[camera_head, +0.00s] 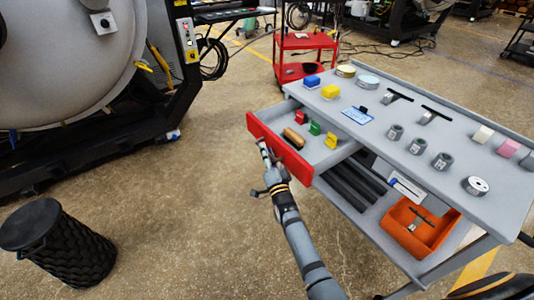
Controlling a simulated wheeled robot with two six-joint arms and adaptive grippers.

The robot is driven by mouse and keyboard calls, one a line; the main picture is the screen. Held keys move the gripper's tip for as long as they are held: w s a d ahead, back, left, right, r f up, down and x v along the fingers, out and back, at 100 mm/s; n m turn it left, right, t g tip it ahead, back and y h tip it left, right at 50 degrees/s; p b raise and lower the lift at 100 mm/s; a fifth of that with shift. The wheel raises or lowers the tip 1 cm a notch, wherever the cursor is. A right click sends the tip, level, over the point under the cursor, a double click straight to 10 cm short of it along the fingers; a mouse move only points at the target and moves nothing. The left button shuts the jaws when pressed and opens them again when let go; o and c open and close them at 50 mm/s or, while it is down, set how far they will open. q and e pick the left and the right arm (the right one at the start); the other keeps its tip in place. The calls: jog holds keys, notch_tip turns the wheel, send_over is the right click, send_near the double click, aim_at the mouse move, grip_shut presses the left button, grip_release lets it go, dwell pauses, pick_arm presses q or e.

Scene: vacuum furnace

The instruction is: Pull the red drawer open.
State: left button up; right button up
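The red drawer (260,131) stands out from the left end of the grey workbench (400,125), with its inside showing. In it are a red block (301,117), a green block (315,128), a yellow block (331,140) and a brown, brush-like item (294,138). My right gripper (268,155) is at the outer face of the red front, near its middle. It overlaps the front in the picture. The handle is hidden, and I cannot tell whether the fingers are closed on it. My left gripper is not in view.
An orange bin (424,222) sits on the bench's lower shelf. Small parts stand on the bench top. A black basket (62,250) stands at the lower left, and a large furnace (65,65) at the upper left. A red cart (306,42) stands behind. Floor left of the drawer is clear.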

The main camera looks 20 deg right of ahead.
jog(key=v, duration=1.2)
jog(key=shift+f, duration=0.1)
